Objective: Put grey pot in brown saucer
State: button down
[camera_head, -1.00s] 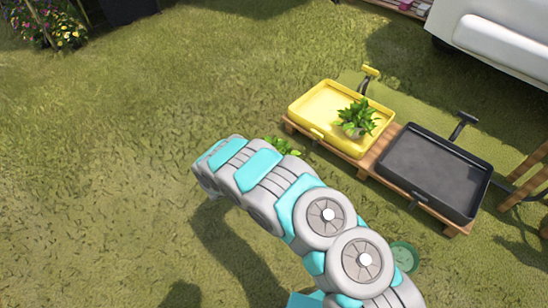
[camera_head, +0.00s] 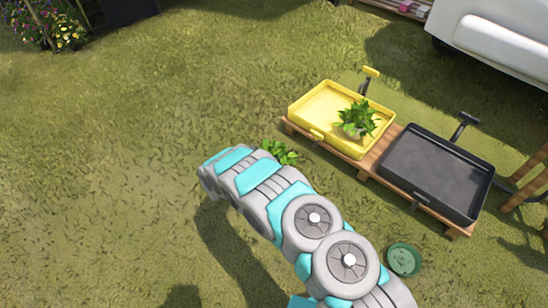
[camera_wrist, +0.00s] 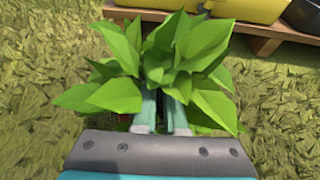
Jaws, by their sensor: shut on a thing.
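My gripper (camera_wrist: 161,112) is shut on a leafy green plant (camera_wrist: 150,70) in the wrist view. In the head view, leaves of this held plant (camera_head: 279,152) show just past the far end of my arm, which hides my gripper. Another plant in a pale grey pot (camera_head: 353,129) stands in the yellow tray (camera_head: 322,105). I see no brown saucer in either view.
A black tray (camera_head: 435,170) sits beside the yellow one on a low wooden pallet (camera_head: 372,160). A round green dish (camera_head: 403,260) lies on the grass at lower right. A white vehicle (camera_head: 500,35) stands at top right. The grass at left is open.

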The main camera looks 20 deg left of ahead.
jog(key=c, duration=1)
grip_release()
jog(key=shift+s+a+r, duration=0.1)
jog(key=shift+s+r, duration=0.05)
jog(key=shift+r, duration=0.1)
jog(key=p+v, duration=0.1)
jog(key=v, duration=1)
jog(key=shift+s+a+p, duration=0.15)
jog(key=shift+s+p, duration=0.1)
jog(key=shift+p, duration=0.15)
